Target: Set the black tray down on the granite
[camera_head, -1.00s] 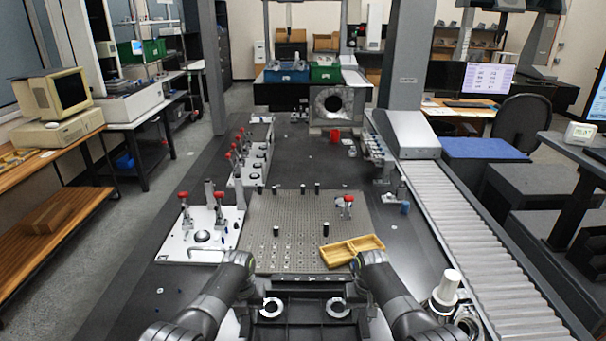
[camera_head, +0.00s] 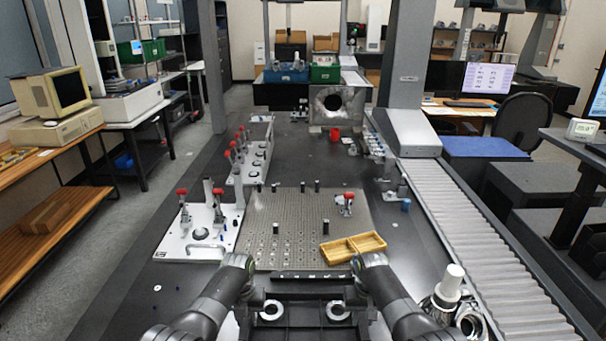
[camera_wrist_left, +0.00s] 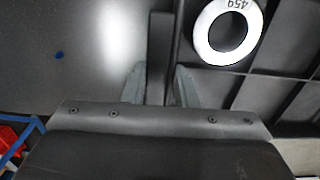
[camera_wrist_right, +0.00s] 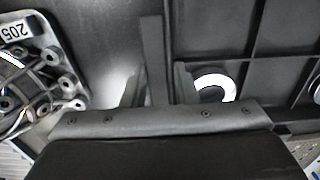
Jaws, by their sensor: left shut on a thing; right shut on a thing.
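The black tray (camera_head: 304,316) is at the bottom of the head view, held from both sides, with two pale rings (camera_head: 271,310) (camera_head: 337,311) in its compartments. My left gripper (camera_wrist_left: 158,88) is shut on the tray's wall; a ring marked 459 (camera_wrist_left: 228,28) lies beside it in the left wrist view. My right gripper (camera_wrist_right: 155,90) is shut on the tray's other side wall, with part of a ring (camera_wrist_right: 214,84) near its finger. The dark granite (camera_head: 300,160) spreads beyond and below the tray. I cannot tell whether the tray's underside touches it.
Just beyond the tray are a perforated plate (camera_head: 290,240) and a yellow divided box (camera_head: 353,246). A white fixture plate (camera_head: 190,240) with red-tipped clamps stands left. A white-topped cylinder (camera_head: 452,280) and metal part stand right, near my right arm. A roller conveyor (camera_head: 470,235) runs alongside.

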